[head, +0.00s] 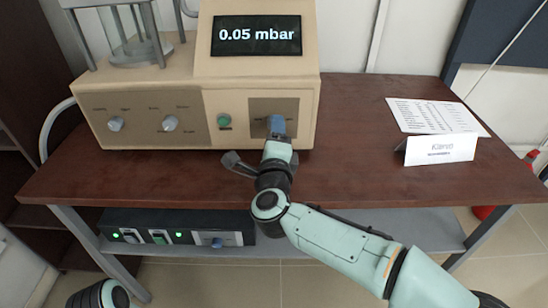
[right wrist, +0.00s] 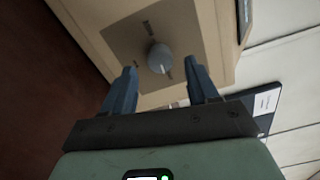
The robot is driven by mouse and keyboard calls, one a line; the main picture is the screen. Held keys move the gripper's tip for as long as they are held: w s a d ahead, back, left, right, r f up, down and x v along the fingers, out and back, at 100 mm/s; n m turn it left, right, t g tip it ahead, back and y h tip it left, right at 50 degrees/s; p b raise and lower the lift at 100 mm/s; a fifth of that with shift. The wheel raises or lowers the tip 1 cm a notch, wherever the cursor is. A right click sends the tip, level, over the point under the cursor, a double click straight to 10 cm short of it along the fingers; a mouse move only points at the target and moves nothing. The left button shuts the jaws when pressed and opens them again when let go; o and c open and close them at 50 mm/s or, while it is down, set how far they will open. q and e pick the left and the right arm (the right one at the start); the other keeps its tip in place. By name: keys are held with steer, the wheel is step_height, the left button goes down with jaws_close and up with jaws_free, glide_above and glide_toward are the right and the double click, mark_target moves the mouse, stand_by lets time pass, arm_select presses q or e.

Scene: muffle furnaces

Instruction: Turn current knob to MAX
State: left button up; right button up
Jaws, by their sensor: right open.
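A beige machine (head: 150,75) stands on the table with a display reading 0.05 mbar (head: 256,35). My right gripper (head: 276,124) is in front of the square brown panel (head: 289,105) at the machine's lower right. In the right wrist view, a round grey knob (right wrist: 159,57) with a pale pointer line sits on that panel. My right gripper (right wrist: 163,72) is open there, with one blue finger to each side of the knob, apart from it. My left gripper is not in view.
Two more knobs (head: 116,124) (head: 170,122) and a green button (head: 224,121) are on the machine's front. A black box (head: 180,228) sits on the lower shelf. The right tabletop is mostly clear.

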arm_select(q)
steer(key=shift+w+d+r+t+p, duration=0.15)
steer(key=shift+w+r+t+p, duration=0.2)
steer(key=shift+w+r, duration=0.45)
arm_select(e)
steer(key=s, duration=1)
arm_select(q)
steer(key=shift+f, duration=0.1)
